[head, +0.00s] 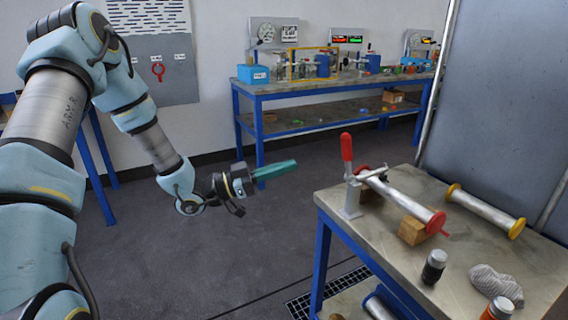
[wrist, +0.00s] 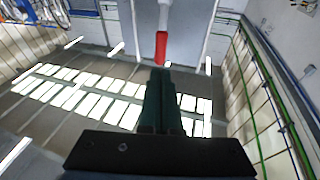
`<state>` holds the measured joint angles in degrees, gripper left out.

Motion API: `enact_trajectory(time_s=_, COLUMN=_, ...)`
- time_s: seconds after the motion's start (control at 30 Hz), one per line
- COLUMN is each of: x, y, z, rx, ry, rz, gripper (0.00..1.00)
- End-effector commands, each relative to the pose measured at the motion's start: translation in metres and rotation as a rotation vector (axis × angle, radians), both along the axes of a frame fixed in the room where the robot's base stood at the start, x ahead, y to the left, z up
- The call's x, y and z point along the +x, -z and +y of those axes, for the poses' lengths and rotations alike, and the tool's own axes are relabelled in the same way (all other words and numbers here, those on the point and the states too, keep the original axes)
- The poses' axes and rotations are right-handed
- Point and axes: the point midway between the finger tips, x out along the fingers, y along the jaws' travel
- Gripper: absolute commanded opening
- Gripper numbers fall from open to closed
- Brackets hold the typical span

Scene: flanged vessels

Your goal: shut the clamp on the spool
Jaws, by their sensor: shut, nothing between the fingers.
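The spool (head: 404,195), a silver tube with red end flanges, lies on wooden blocks beside the clamp. Whether the clamp touches the spool is too small to tell. My gripper (head: 294,163) has teal fingers, shut and empty, in the air left of the clamp, apart from it. In the wrist view, the red handle (wrist: 161,48) shows just beyond my fingertips (wrist: 160,74); the spool is not clearly visible there.
A second spool with yellow flanges (head: 483,210) lies on the right of the bench (head: 385,238). A grey panel (head: 505,90) rises behind. Open floor lies left.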

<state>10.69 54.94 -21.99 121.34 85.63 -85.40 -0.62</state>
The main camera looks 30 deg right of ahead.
Motion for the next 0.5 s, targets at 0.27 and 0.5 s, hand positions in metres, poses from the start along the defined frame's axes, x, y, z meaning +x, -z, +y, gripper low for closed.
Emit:
enact_trajectory(time_s=0.27, x=-0.019, y=-0.018, z=-0.055, rx=0.000, ry=0.003, rz=0.000, gripper=0.00)
enact_trajectory(time_s=0.5, x=-0.030, y=-0.026, z=-0.090, rx=0.000, ry=0.000, rz=-0.001, gripper=0.00)
